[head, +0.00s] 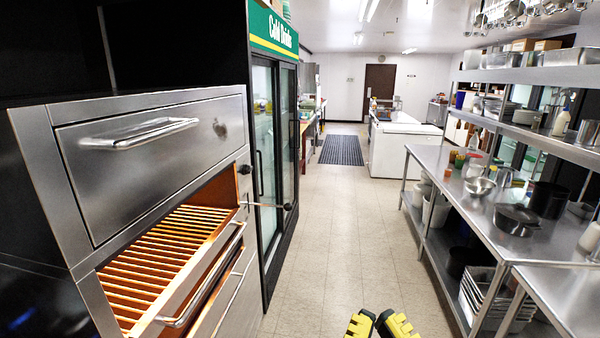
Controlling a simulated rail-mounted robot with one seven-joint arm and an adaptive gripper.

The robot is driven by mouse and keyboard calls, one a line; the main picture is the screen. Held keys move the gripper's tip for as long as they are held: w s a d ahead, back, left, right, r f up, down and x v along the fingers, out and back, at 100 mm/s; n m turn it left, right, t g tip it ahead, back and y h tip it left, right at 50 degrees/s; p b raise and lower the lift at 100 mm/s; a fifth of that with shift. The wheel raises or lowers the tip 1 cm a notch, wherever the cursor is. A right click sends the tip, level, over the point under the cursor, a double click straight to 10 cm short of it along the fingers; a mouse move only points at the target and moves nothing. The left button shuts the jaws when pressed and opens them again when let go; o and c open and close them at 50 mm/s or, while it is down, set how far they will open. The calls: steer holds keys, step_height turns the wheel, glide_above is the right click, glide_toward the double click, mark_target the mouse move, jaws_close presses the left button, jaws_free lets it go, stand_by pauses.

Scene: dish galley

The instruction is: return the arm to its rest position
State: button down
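My gripper (379,318) shows at the bottom edge, right of centre, as two yellow-and-black ridged fingers. The tips stand close together above the tiled floor, with dark parts between them. Most of the gripper and the arm are cut off by the frame, so whether it is open or shut is unclear. I see no object between the fingertips.
A steel work table (470,215) with pots lines the right. The tiled aisle (325,225) between is clear.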

step_height(320, 180, up, 20)
steer(key=p, duration=1.7)
steer(key=shift+f, duration=0.1)
